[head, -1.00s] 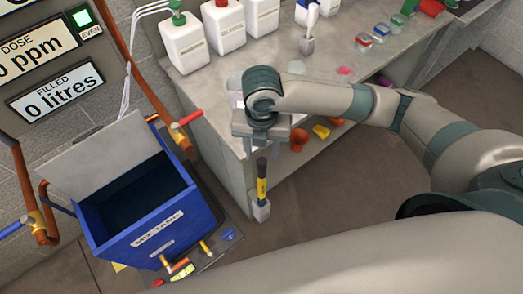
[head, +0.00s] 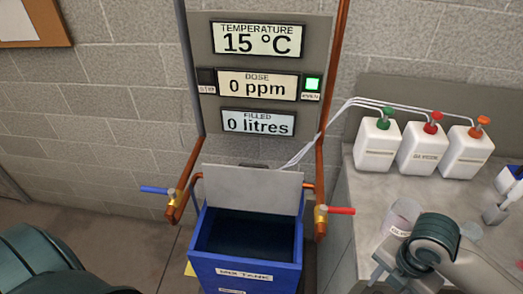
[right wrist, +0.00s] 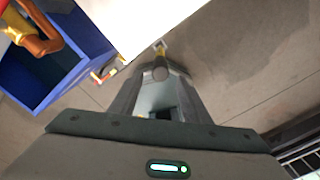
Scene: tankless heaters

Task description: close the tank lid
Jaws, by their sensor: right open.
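The blue mix tank (head: 245,268) stands on the floor below the display panel in the head view. Its pale grey lid (head: 253,189) stands up at the back, tilted rearward, and the dark inside shows. The tank's blue wall also shows at the upper left of the right wrist view (right wrist: 73,28). My right gripper (right wrist: 160,78) is open, to the right of the tank and apart from it. A small grey, yellow and white item shows around its fingertips; whether it touches them is unclear. My left gripper is out of view; only part of my left arm shows at lower left.
A red-handled valve (head: 335,210) and a blue-handled valve (head: 158,190) on copper pipes flank the tank. A grey bench (head: 350,215) at right holds a clear beaker (head: 402,215) and white jugs (head: 376,145) with thin tubes. Bare floor lies left of the tank.

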